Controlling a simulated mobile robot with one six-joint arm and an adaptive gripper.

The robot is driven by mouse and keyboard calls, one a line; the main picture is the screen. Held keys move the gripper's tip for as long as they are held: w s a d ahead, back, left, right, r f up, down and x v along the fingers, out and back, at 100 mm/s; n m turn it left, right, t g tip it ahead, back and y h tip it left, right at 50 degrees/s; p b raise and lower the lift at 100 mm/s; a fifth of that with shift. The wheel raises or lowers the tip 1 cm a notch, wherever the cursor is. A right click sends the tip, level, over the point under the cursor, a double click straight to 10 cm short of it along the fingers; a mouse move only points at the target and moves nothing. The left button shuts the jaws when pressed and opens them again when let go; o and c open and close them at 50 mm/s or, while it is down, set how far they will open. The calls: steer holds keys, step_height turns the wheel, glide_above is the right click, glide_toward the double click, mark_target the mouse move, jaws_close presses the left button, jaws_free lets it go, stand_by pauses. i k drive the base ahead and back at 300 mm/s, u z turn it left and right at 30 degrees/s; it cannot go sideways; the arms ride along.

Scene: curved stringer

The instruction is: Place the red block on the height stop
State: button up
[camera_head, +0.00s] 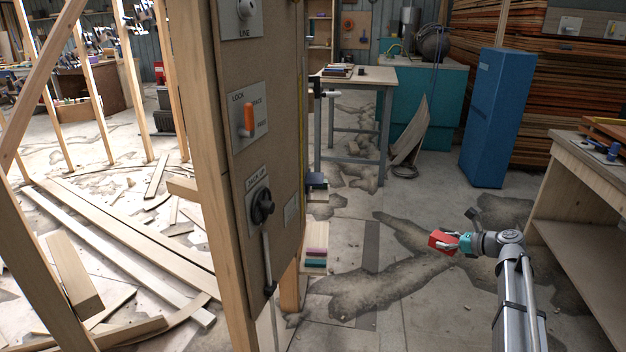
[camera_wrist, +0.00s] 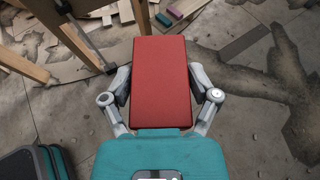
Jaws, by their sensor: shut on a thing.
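My gripper (camera_head: 447,243) is out over the floor at the right of the head view, shut on the red block (camera_head: 440,241). In the wrist view, the red block (camera_wrist: 161,80) is a long box pointing away from the wrist, with a gripper finger at each side. It hangs clear of everything around it. I cannot tell for sure which part is the height stop. Small purple and teal pieces (camera_head: 316,257) sit low beside the upright panel, well left of my gripper. The purple piece (camera_wrist: 142,24) also shows beyond the block in the wrist view.
The tall panel (camera_head: 259,130) with a lever and dials stands left of my arm. A workbench (camera_head: 575,165) is close on the right, and a blue cabinet (camera_head: 489,117) stands behind. Wooden planks (camera_head: 130,240) lie at left. The cracked floor between panel and bench is mostly clear.

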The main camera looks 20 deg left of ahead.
mark_target(316, 174)
steer(key=u, duration=0.6)
steer(key=i, duration=0.4)
steer(key=u, duration=0.2)
